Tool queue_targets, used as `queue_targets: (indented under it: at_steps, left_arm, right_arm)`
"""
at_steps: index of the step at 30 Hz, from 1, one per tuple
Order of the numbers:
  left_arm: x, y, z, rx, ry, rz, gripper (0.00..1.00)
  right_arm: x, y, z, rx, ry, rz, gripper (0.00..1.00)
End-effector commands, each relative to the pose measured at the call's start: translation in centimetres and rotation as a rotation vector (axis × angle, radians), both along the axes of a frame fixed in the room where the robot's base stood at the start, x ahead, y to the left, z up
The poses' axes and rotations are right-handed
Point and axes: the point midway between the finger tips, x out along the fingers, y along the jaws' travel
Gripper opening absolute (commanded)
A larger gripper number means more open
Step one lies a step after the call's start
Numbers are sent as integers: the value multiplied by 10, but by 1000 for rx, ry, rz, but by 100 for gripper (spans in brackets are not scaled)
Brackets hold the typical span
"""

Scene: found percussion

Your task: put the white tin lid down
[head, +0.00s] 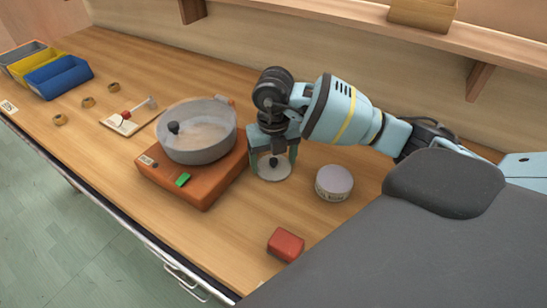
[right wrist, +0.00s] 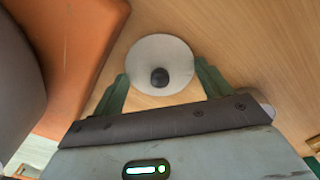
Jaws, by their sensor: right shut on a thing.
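The white tin lid (head: 270,174) is a pale round disc with a black knob in its middle. It is under my right gripper (head: 272,158), which points down and is shut on it. In the right wrist view the lid (right wrist: 160,50) shows between the two green fingers of the gripper (right wrist: 163,82), its knob facing the camera. The lid is at or just above the wooden worktop (head: 232,232); I cannot tell whether it touches. My left gripper is out of view.
A grey pot (head: 205,150) stands on an orange-brown base (head: 195,190) close left of the lid. A round white-topped tin (head: 334,181) stands to the right. A red block (head: 285,245) lies nearer the front. Coloured bins (head: 60,78) are far left. Bare wood lies in front of the lid.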

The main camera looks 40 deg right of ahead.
Motion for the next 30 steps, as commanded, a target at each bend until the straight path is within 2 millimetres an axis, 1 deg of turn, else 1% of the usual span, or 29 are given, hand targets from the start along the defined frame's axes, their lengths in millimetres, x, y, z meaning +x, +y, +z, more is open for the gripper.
queue_targets:
  at_steps: [3,4,9,17,20,23,26,30]
  left_arm:
    - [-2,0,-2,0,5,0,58]
    - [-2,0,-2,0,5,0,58]
    - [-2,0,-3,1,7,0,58]
    - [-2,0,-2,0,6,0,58]
    - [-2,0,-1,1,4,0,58]
    - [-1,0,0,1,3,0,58]
    - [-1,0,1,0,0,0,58]
    - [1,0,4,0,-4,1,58]
  right_arm:
    - [0,0,-3,0,1,0,55]
    - [0,0,-3,0,1,0,78]
    - [0,0,-3,0,0,0,99]
    - [0,0,-2,0,0,-1,99]
    - [1,0,3,0,-2,0,99]
    - [1,0,15,0,-5,0,99]
    - [1,0,33,1,-7,-1,99]
    - [1,0,62,1,-7,0,99]
